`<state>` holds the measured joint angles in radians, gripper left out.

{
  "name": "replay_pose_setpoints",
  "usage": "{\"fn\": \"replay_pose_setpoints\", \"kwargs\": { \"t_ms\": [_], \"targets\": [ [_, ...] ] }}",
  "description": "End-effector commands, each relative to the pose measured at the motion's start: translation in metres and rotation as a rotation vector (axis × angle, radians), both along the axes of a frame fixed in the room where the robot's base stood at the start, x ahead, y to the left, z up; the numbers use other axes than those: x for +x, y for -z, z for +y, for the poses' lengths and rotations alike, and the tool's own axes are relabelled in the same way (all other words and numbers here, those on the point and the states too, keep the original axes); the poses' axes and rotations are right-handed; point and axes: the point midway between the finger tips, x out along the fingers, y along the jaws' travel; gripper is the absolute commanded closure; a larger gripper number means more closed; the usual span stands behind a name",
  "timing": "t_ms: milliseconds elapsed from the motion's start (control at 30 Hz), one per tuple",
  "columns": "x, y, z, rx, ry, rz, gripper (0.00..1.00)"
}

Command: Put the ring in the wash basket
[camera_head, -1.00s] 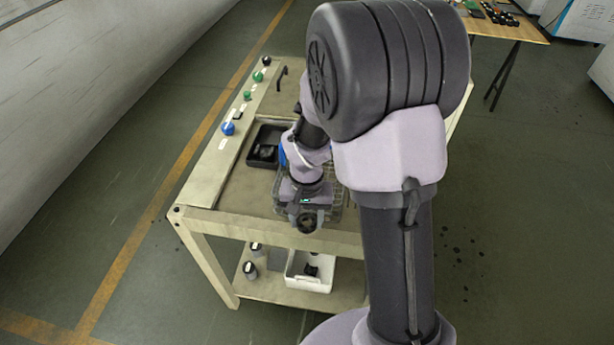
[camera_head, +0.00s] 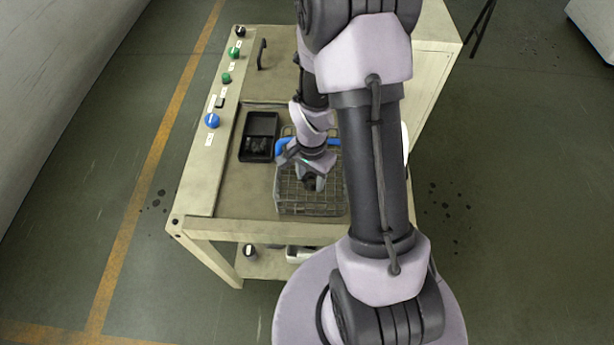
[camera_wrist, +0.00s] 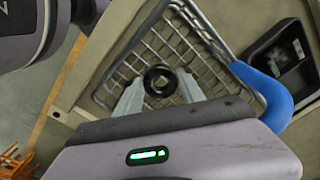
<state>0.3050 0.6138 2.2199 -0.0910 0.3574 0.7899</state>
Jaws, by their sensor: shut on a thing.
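The wash basket (camera_head: 333,207) is a grey wire basket with a blue handle (camera_head: 291,143), standing on the bench top in the head view. In the wrist view its wire mesh (camera_wrist: 196,40) fills the space under the fingers. The ring (camera_wrist: 160,80) is small and black, and sits between my two fingertips. My gripper (camera_wrist: 161,90) is shut on the ring and holds it over the basket's inside. In the head view my gripper (camera_head: 314,184) is over the basket, and the ring cannot be made out clearly there. The height above the basket floor is hard to tell.
A black tray (camera_head: 244,146) with dark things in it lies left of the basket, also in the wrist view (camera_wrist: 262,55). Knobs, including a blue one (camera_head: 212,121), line the bench's left edge. A dark bar handle (camera_head: 262,55) stands at the back.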

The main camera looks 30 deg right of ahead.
Motion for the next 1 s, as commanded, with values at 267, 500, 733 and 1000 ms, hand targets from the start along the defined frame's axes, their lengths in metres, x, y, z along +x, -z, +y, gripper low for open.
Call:
{"fn": "replay_pose_setpoints", "kwargs": {
  "t_ms": [267,500,733,1000],
  "targets": [
    [0.000,0.049,0.000,0.001,-0.001,0.001,1.00],
    [0.000,0.059,0.000,-0.001,0.000,-0.001,1.00],
    [0.000,0.062,0.000,-0.001,-0.001,-0.001,0.44],
    [0.000,0.061,0.000,-0.001,-0.001,-0.001,0.32]
  ]
}}
